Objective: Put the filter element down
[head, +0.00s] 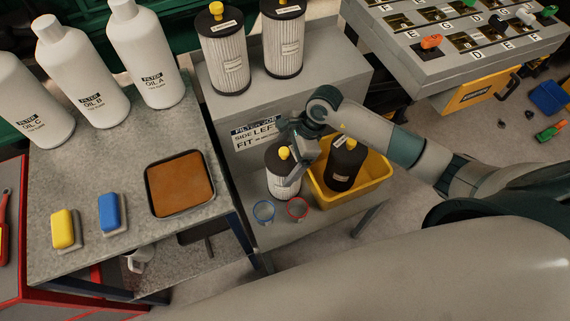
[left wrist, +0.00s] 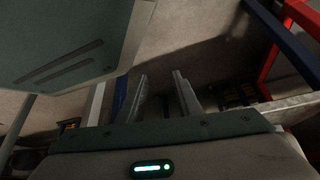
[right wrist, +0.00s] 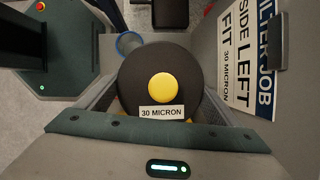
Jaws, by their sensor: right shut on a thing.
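The filter element (head: 281,183) has a pale pleated body, a black cap and a yellow knob. It is upright at the low grey bench (head: 290,228), left of the yellow bin (head: 350,201). I cannot tell whether its base touches the bench. My right gripper (head: 298,160) is shut on it from above. In the right wrist view the filter element (right wrist: 137,78) fills the space between the fingers, with a "30 MICRON" label on its cap. My left gripper (left wrist: 162,95) is open and empty in the left wrist view, outside the head view.
A black used-looking filter (head: 346,163) stands in the yellow bin. Blue (head: 263,211) and red (head: 298,208) rings lie in front of the filter element. Two more pleated filters (head: 224,62) stand on the grey cabinet behind. A brown-filled tray (head: 180,184) is on the left table.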

